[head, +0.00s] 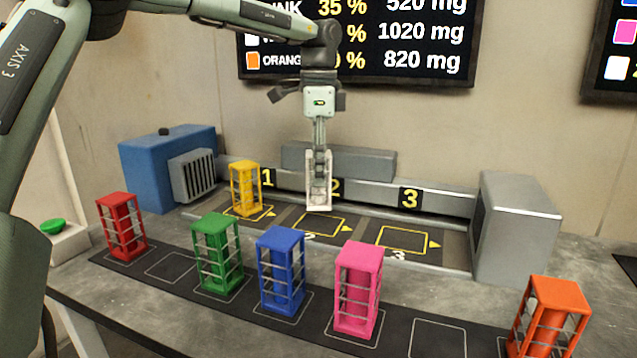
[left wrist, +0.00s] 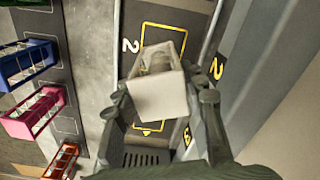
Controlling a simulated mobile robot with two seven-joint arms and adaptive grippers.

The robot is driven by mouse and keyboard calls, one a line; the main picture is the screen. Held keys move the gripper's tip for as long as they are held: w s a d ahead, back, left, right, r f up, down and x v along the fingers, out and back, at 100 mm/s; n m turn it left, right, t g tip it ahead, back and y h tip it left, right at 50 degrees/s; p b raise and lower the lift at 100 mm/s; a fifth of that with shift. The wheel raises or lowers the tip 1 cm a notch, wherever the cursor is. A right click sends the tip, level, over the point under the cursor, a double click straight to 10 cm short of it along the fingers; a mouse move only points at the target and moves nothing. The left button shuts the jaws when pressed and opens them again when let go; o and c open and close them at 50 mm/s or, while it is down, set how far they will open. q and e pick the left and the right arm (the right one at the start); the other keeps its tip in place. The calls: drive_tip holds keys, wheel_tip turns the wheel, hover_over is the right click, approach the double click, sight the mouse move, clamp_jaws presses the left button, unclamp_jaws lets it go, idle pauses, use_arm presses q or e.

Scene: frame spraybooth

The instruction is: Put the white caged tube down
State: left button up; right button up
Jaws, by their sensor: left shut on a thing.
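The white caged tube (head: 319,196) hangs upright, or nearly so, in my left gripper (head: 319,157). In the head view its lower end shows near the back edge of the yellow outline of slot 2 (head: 320,227); I cannot tell the exact gap to the surface. In the left wrist view the white tube's pale end (left wrist: 160,98) sits between the two dark fingers, with the slot 2 outline (left wrist: 163,28) beyond it. The fingers are closed on it. Slot 3 (head: 403,240) is empty. My right gripper is not in view.
A yellow caged tube (head: 244,187) stands in slot 1. Red (head: 122,226), green (head: 217,253), blue (head: 282,270), pink (head: 357,290) and orange (head: 549,318) caged tubes stand along the front strip. Grey housings (head: 517,230) and a blue unit (head: 150,170) flank the slots.

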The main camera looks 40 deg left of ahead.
use_arm(q)
drive_tip(key=shift+f, duration=2)
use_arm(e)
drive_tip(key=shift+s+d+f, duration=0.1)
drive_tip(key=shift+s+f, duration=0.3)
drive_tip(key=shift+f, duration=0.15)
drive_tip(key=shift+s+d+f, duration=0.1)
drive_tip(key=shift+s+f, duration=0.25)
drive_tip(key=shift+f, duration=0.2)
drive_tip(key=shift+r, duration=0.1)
use_arm(q)
drive_tip(key=shift+f, duration=0.1)
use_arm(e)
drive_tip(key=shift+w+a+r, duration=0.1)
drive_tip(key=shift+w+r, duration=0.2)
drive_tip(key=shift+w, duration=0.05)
use_arm(q)
drive_tip(key=o, duration=1.4)
drive_tip(key=shift+c, duration=0.2)
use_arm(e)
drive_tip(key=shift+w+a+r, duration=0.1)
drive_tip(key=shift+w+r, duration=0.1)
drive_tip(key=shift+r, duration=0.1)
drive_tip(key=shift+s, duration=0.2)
